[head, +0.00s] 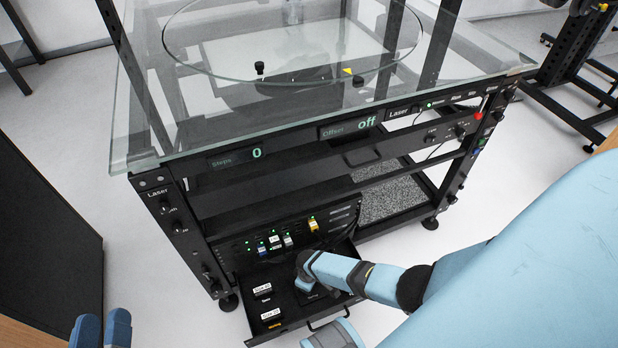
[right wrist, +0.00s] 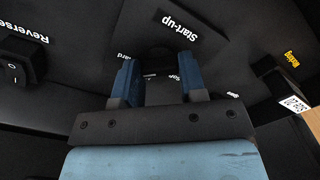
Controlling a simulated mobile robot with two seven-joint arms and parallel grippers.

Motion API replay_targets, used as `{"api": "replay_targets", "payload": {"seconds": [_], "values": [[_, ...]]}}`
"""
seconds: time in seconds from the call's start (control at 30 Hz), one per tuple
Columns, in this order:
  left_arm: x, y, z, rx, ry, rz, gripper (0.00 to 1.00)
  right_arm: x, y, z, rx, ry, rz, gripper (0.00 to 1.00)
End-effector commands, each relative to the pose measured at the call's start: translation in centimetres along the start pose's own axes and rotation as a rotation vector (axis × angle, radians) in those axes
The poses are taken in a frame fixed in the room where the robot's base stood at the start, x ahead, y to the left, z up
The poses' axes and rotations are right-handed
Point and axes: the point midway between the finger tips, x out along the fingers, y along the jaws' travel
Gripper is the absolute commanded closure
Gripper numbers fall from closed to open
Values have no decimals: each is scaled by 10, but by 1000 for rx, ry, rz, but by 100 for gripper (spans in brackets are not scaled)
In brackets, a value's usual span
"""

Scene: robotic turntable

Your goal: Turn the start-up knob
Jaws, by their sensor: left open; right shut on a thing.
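The start-up knob (right wrist: 158,60) is a dark round shape in the right wrist view, beside a white "Start-up" label (right wrist: 181,24). My right gripper (right wrist: 158,74) has its two blue fingers on either side of the knob and is shut on it. In the head view my right gripper (head: 304,274) reaches down into the open black drawer (head: 291,314) and hides the knob there. My left gripper (head: 102,328) is open and empty at the bottom left, far from the drawer.
A "Reverse" switch (right wrist: 20,60) and a box with a "Size 20" label (right wrist: 294,104) flank the knob. Above the drawer stand a panel with coloured plugs (head: 288,240) and the glass-topped turntable (head: 310,90). A dark cabinet (head: 40,240) stands left, with free floor between.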

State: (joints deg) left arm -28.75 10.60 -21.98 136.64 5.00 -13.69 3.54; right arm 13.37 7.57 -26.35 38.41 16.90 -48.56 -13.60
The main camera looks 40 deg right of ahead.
Motion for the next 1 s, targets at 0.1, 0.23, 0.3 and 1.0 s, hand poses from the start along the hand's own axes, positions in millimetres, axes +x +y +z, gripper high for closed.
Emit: {"api": "replay_targets", "payload": {"seconds": [0.1,0.23,0.3,1.0], "values": [[-1,-2,4,4,-26,-10,57,-1,0,0,69,0,0,85],[-2,-4,7,6,-43,-16,57,0,-1,0,128,0,-1,85],[-2,-4,8,6,-49,-19,57,0,-1,0,151,0,-1,85],[-2,-6,13,7,-67,-26,57,0,0,0,195,1,0,46]]}}
